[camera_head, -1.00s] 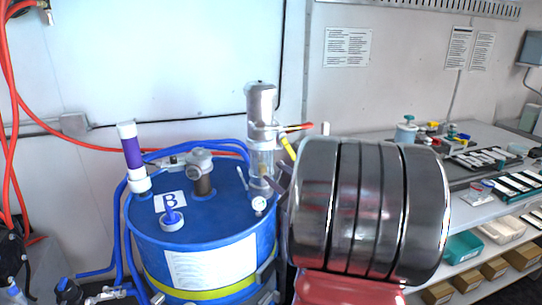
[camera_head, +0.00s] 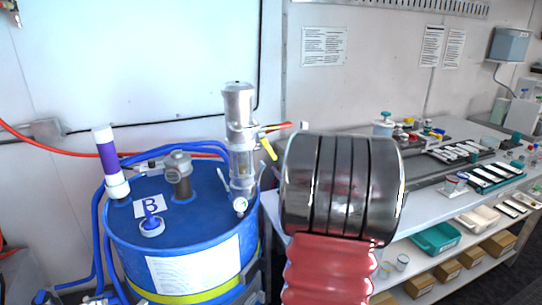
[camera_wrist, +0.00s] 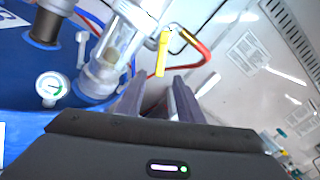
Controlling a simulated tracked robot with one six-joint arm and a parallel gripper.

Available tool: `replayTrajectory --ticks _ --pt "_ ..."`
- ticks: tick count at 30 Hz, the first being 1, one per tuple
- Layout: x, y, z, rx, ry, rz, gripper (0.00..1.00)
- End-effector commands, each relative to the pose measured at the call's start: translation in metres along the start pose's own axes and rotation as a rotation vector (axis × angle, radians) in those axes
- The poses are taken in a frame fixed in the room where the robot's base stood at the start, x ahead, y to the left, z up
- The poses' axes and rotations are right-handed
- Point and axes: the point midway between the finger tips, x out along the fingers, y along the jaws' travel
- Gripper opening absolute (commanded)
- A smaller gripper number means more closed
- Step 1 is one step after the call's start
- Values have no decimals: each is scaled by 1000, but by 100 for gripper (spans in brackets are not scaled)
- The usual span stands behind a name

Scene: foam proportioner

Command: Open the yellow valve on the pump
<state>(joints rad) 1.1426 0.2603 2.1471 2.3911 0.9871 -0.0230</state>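The pump (camera_head: 240,135) stands upright on the blue drum (camera_head: 135,235), with a metal top and a clear lower cylinder. The yellow valve (camera_head: 268,149) is a thin handle at the pump's right side, slanting down to the right. In the wrist view the yellow valve (camera_wrist: 162,56) hangs beside the pump's clear cylinder (camera_wrist: 122,42), below a metal fitting. My gripper (camera_wrist: 159,86) has its two dark fingers apart with nothing between them. The valve's lower end shows just beyond the fingertips, apart from them. In the head view my arm hides my gripper.
A red hose (camera_wrist: 197,58) leads from the valve fitting. A white-and-purple tube (camera_head: 110,163) stands on the drum. A bench (camera_head: 440,180) with trays and small parts stands to the right. Wall is behind the pump.

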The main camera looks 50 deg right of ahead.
Motion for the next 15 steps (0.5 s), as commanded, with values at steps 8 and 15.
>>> replayTrajectory --ticks 8,15 --pt "44 0 0 -1 -1 1 34" --pt "81 1 1 -1 -2 2 34"
